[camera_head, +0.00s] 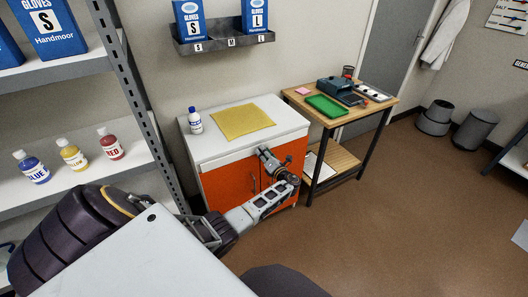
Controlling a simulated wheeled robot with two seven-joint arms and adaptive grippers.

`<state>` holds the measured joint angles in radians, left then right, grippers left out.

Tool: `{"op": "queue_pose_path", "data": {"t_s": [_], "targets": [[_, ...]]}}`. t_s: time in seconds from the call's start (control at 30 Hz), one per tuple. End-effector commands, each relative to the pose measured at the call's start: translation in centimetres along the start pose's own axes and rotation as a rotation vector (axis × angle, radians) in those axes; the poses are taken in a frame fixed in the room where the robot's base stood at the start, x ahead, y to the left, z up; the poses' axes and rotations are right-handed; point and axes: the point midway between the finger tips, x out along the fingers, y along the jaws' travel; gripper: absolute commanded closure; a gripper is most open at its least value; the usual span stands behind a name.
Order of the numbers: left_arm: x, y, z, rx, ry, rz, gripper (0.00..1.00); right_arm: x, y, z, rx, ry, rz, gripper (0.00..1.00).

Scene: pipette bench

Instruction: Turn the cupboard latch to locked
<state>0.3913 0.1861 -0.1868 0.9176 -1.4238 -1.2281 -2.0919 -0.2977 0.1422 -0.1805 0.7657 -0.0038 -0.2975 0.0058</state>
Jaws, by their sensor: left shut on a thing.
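The cupboard (225,188) is a low white cabinet with orange doors, standing against the wall in the middle of the view. My left gripper (264,154) is at the upper part of the cupboard front, near where the doors meet. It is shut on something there. The gripper and its wrist cover that spot, so the latch is hidden and I cannot tell which way it is turned. The doors look closed. My right gripper is not in view.
A yellow mat (243,122) and a white bottle (195,121) are on the cupboard top. A wooden table (335,120) with a green tray (326,106) stands close on the right. Shelving (88,178) with bottles is at left. The brown floor (400,210) is open at right.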

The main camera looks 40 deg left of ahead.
Motion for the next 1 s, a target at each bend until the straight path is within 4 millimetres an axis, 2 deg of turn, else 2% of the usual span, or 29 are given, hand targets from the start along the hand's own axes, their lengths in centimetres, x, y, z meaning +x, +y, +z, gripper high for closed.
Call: {"op": "queue_pose_path", "data": {"t_s": [0.1, 0.4, 0.67, 1.0], "targets": [[0.1, 0.2, 0.3, 0.052, -0.002, 0.000, 1.00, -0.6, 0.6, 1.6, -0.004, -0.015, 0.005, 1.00], [0.1, 0.1, 0.3, 0.180, -0.003, 0.000, 1.00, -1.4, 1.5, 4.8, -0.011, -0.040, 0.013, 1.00], [0.1, 0.1, 0.3, 0.312, -0.002, 0.001, 1.00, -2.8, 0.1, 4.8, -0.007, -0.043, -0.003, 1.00], [0.1, 0.0, 0.3, 0.559, -0.003, 0.001, 1.00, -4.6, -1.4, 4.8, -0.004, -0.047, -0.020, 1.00]]}}
